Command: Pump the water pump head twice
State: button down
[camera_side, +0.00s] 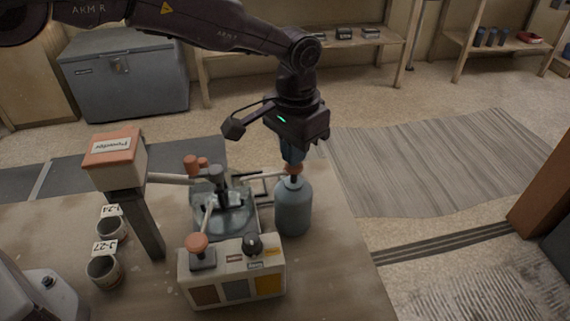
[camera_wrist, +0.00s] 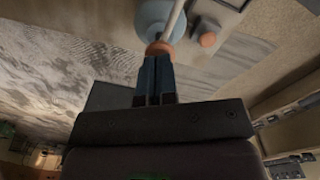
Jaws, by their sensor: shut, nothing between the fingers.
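The water pump is a blue-grey bottle (camera_side: 293,208) standing upright near the right edge of the table, with an orange-brown pump head (camera_side: 295,170) on top. My gripper (camera_side: 293,160) points down right above the pump head, with its fingertips at or very close to it. In the wrist view the fingers of my gripper (camera_wrist: 156,62) are together and empty, and their tips meet the orange pump head (camera_wrist: 159,48). The blue bottle (camera_wrist: 155,22) shows beyond it. I cannot tell whether the head is pressed down.
A control box (camera_side: 232,273) with an orange knob stands in front of the bottle. A machine with a glass bowl (camera_side: 222,218) is left of it. A post with an orange-topped box (camera_side: 115,158) and two labelled cups (camera_side: 104,270) stand further left. Floor lies to the right.

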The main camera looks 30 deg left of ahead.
jog(key=shift+f, duration=1)
jog(key=shift+r, duration=1.8)
jog(key=shift+f, duration=0.15)
jog(key=shift+f, duration=1.65)
jog(key=shift+r, duration=1.8)
